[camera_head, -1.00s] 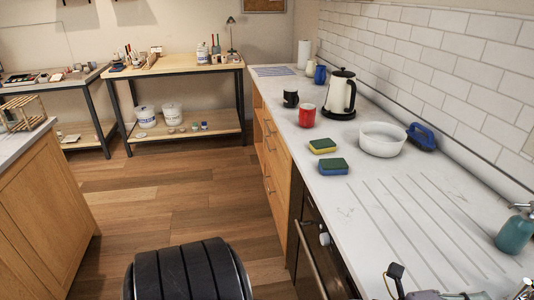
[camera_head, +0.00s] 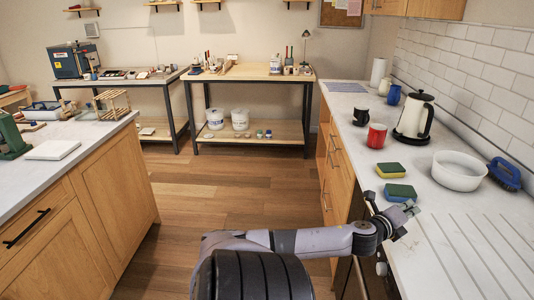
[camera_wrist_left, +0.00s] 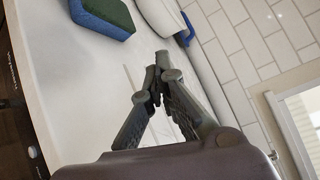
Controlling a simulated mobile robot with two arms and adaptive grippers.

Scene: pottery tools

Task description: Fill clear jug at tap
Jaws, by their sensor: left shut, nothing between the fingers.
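I see no clear jug and no tap in either view now. My left gripper (camera_head: 398,216) is over the near left edge of the white counter (camera_head: 450,270), close to a blue and green sponge. In the left wrist view its fingers (camera_wrist_left: 158,76) come together at the tips, shut and empty, with the counter behind them. My right gripper is not in view.
On the counter are a blue-green sponge (camera_head: 399,192), a yellow-green sponge (camera_head: 390,170), a white bowl (camera_head: 458,172), a blue brush (camera_head: 504,174), a red mug (camera_head: 376,136) and a kettle (camera_head: 414,118). The grooved counter stretch (camera_head: 490,250) looks clear.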

